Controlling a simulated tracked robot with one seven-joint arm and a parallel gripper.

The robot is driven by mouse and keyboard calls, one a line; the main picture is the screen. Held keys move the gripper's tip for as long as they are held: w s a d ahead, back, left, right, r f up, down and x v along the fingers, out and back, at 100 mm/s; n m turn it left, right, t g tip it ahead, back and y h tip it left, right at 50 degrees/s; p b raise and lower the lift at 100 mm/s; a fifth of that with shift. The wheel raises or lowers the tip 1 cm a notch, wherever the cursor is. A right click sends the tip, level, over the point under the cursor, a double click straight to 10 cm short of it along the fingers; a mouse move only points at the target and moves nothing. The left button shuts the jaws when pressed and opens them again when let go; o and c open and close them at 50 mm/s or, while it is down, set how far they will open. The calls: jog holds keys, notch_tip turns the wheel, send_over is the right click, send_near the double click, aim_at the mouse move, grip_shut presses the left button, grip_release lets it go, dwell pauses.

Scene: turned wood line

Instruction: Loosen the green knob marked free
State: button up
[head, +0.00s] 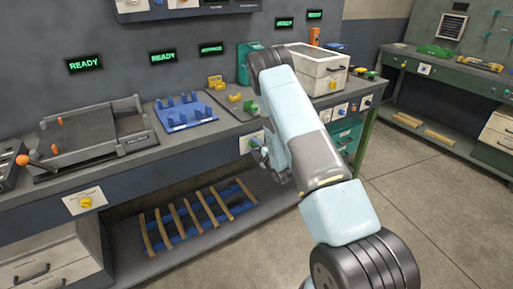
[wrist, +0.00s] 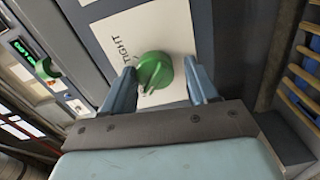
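The green knob (wrist: 154,72) sits on a white plate (wrist: 130,28) on the bench front. The word TIGHT is printed sideways on the plate; I cannot read the word free. My gripper (wrist: 162,80) is open in the wrist view, with one finger on each side of the knob. A gap shows between the knob and the right finger; the left finger is closer to it, and I cannot tell if it touches. In the head view the white plate (head: 247,144) is on the bench front, and my gripper (head: 262,158) is mostly hidden behind my arm.
Another white plate with a yellow knob (head: 86,202) is on the bench front at left. A white bin (head: 318,72) and a blue fixture (head: 186,113) stand on the bench. A lower shelf holds several wooden sticks (head: 186,219). The floor at right is clear.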

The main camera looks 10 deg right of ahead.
jog(key=shift+o, duration=0.8)
jog(key=shift+w+d+r, duration=0.1)
jog(key=shift+d, duration=0.05)
jog(key=shift+s+d, duration=0.1)
jog(key=shift+s, duration=0.1)
jog(key=v, duration=1.3)
jog(key=shift+s, duration=0.2)
